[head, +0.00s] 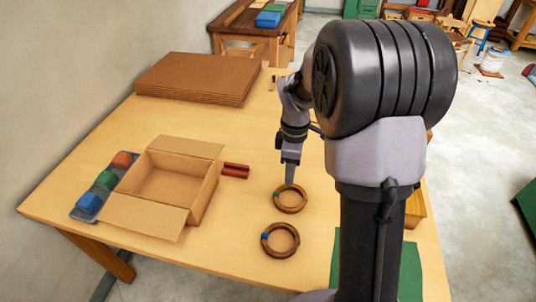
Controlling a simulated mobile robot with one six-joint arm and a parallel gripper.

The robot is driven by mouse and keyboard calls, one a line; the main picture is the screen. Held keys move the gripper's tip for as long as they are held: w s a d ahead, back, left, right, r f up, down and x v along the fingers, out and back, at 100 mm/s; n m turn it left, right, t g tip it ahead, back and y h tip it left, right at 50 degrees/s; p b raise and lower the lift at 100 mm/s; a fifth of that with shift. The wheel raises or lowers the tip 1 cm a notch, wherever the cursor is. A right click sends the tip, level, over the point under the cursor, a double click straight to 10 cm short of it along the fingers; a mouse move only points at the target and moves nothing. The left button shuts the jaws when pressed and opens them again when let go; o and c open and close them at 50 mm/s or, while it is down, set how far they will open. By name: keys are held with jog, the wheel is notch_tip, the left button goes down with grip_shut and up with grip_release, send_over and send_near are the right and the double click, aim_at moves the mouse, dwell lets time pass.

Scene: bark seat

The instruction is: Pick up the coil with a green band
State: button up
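Two brown ring-shaped coils lie flat on the wooden table. The farther coil (303,204) has a small green band on its left side. The nearer coil (296,249) has a blue band on its left side. My gripper (290,181) points down at the far edge of the green-banded coil and overlaps it in the picture. I cannot tell whether it touches the coil or hangs above it. The fingers show as one narrow shape, so their opening is hidden.
An open, empty-looking cardboard box (172,180) stands left of the coils. A tray (78,213) with red, green and blue pieces is beside it. Dark red sticks (236,170) lie between box and coils. Brown sheets (197,78) are stacked behind. A green mat (410,272) lies right.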

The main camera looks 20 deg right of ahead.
jog(key=b, duration=0.5)
send_over(288, 208)
jog(key=f, duration=1.2)
jog(key=shift+w+a, duration=0.2)
jog(key=f+b, duration=0.2)
jog(key=f, duration=0.3)
jog(key=shift+s+d+b, duration=0.2)
jog(key=shift+d+b, duration=0.1)
jog(key=shift+b, duration=0.1)
jog(key=shift+r, duration=0.15)
grip_shut()
